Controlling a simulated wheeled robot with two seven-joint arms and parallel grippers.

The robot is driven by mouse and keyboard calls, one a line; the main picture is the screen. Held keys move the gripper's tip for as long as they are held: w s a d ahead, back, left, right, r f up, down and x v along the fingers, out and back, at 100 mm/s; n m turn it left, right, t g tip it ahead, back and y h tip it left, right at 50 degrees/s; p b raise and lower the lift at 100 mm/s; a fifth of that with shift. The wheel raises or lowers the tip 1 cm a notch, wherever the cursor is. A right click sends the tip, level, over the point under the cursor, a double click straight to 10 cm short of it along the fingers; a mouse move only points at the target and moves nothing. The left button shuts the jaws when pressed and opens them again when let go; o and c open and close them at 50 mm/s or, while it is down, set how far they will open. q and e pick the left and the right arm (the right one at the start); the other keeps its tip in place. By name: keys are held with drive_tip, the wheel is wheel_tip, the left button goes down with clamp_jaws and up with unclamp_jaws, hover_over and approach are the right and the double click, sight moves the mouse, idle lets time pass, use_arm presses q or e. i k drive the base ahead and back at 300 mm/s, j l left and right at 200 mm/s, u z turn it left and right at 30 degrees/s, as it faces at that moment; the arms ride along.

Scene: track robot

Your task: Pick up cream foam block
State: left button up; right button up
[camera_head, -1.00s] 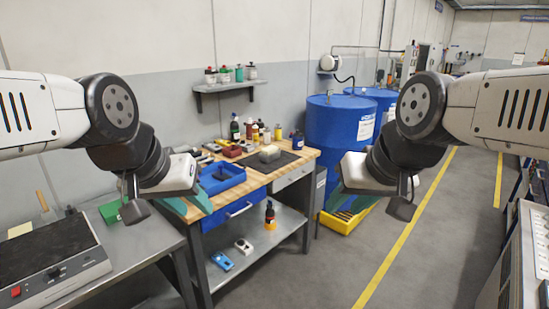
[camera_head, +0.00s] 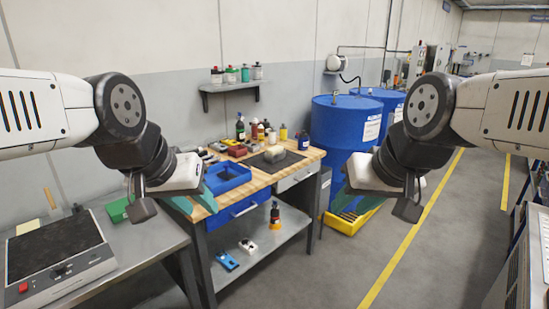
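A pale, greyish-cream block (camera_head: 275,154), which looks like the foam block, lies on a dark mat (camera_head: 256,162) on the wooden-topped workbench (camera_head: 262,180). My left gripper (camera_head: 193,203), with teal fingers, hangs in front of the bench's left part, left of and nearer than the block. My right gripper (camera_head: 345,202) hangs in front of the blue barrel, right of the block. Both are well apart from the block, and I see nothing held. The fingers are small and partly hidden by my wrists, so their opening is unclear.
A blue tray (camera_head: 227,176), bottles (camera_head: 240,127) and small items crowd the bench around the mat. A blue barrel (camera_head: 335,135) and a yellow tray (camera_head: 343,224) stand at its right. A grey table (camera_head: 140,247) with a hot plate (camera_head: 58,258) is at left. Floor at right is clear.

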sight(276, 150)
drive_tip(key=i+u, duration=0.1)
drive_tip(key=u, duration=0.45)
drive_tip(key=i+l+u, duration=0.35)
drive_tip(key=l+u, duration=0.15)
drive_tip(key=l, duration=0.15)
drive_tip(key=i+l+u, duration=0.2)
drive_tip(key=l, duration=0.15)
drive_tip(key=i+l, duration=0.15)
drive_tip(key=l, duration=0.25)
drive_tip(key=i+l+u, duration=0.1)
drive_tip(key=l, duration=0.3)
drive_tip(key=i+l, duration=0.2)
drive_tip(key=l, duration=0.2)
drive_tip(key=i+l, duration=0.1)
drive_tip(key=l, duration=0.3)
drive_tip(key=i+l+u, duration=0.1)
drive_tip(key=l, duration=0.3)
drive_tip(key=i+l, duration=0.2)
drive_tip(key=l, duration=0.2)
drive_tip(key=i+l+u, duration=0.1)
drive_tip(key=l, duration=0.35)
